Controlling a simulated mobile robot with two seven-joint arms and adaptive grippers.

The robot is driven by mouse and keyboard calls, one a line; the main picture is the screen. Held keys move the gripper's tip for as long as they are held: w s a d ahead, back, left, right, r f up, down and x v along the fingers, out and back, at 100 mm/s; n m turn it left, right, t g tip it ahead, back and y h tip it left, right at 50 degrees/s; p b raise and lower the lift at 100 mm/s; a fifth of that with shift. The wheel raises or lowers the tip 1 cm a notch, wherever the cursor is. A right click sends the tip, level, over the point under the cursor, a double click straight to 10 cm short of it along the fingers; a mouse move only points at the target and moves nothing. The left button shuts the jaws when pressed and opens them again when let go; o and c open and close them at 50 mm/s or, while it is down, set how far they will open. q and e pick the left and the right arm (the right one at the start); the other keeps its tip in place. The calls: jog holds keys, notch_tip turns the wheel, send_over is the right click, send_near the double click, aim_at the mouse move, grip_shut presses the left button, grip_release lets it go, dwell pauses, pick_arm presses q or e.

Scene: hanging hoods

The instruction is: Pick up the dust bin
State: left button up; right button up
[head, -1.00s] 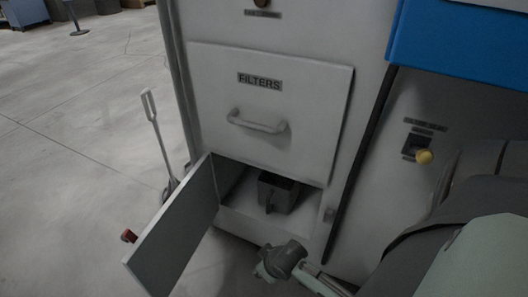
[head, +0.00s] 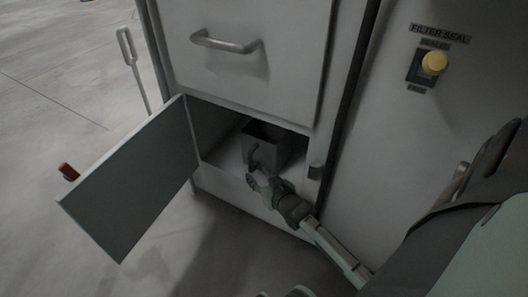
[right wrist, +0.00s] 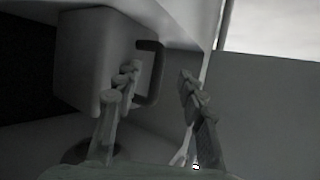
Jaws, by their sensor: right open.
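The dust bin (head: 273,146) is a grey open-topped box with a dark handle (head: 252,157) on its front. It stands inside the low open compartment. In the right wrist view the bin (right wrist: 92,62) is at the upper left, and its bent handle (right wrist: 158,72) shows between the two fingers in the picture. My right gripper (head: 258,182) is open at the compartment's mouth, close to the handle. In the right wrist view its fingers (right wrist: 158,90) are apart, with no grip on the handle. My left gripper is not in view.
The compartment door (head: 135,180) stands swung open to the left. A drawer with a bar handle (head: 225,43) is above. A yellow knob (head: 434,63) is on the panel at the right. A long-handled tool (head: 133,65) stands at the left.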

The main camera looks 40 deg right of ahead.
aim_at(252, 167)
jog(key=b+x, duration=0.2)
jog(key=x, duration=0.3)
jog(key=shift+w+d, duration=0.1)
jog(key=shift+c, duration=0.4)
grip_shut()
jog(key=shift+r, duration=0.25)
